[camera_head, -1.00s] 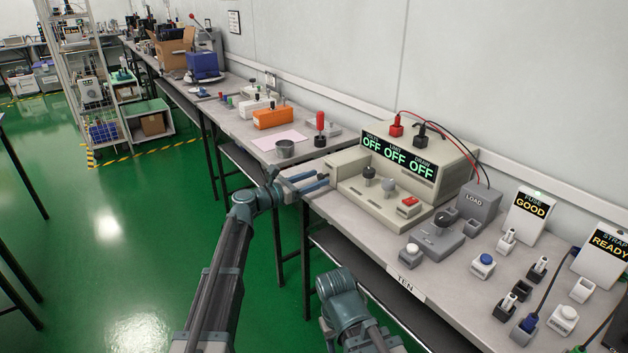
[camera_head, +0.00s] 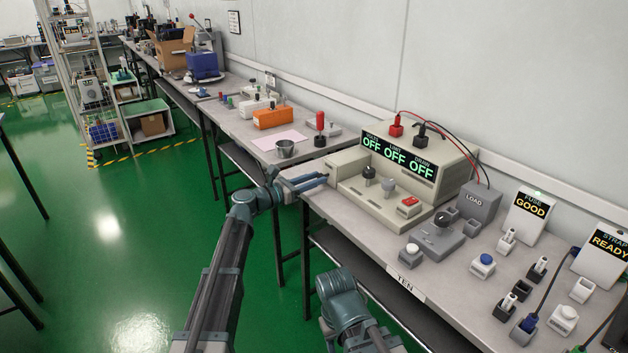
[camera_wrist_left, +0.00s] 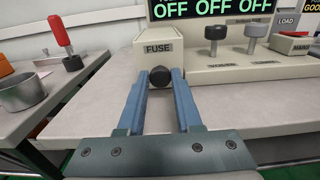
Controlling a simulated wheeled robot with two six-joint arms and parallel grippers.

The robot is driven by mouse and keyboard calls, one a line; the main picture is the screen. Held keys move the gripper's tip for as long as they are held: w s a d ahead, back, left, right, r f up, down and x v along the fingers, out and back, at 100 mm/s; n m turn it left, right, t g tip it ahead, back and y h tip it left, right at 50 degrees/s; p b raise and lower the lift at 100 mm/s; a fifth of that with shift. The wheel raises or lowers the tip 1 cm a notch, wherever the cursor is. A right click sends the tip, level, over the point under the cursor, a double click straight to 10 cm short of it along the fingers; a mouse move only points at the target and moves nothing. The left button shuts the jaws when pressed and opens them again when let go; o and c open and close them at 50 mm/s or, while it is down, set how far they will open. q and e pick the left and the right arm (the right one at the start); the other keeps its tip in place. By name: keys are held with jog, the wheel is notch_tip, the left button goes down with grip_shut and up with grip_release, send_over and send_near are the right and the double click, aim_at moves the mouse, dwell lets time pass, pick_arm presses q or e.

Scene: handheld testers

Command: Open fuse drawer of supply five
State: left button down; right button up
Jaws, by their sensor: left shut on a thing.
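The beige power supply (camera_head: 390,205) stands on the bench with green readouts showing OFF. Its FUSE-labelled drawer front (camera_wrist_left: 155,52) is at the supply's left end in the left wrist view, with a dark round knob (camera_wrist_left: 159,76). My left gripper (camera_head: 325,180) reaches in from the left at that end. In the left wrist view its two blue fingers (camera_wrist_left: 160,80) are shut on the knob, one on each side. The knob is hidden in the head view. My right arm shows at the bottom, but its gripper is out of frame.
The supply's knobs and red switch (camera_head: 409,203) are right of the drawer. A metal cup (camera_head: 285,149) and a red-handled tool (camera_head: 320,126) stand on the bench to the left. The LOAD box (camera_head: 478,203) and several small connectors are to the right.

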dwell(0.8)
pick_arm(q)
jog(key=v, duration=0.7)
jog(key=shift+a, duration=0.1)
jog(key=c, duration=0.6)
grip_release()
jog(key=shift+s, duration=0.1)
jog(key=v, duration=1.3)
jog(key=shift+s+a, duration=0.2)
jog(key=shift+a, duration=0.15)
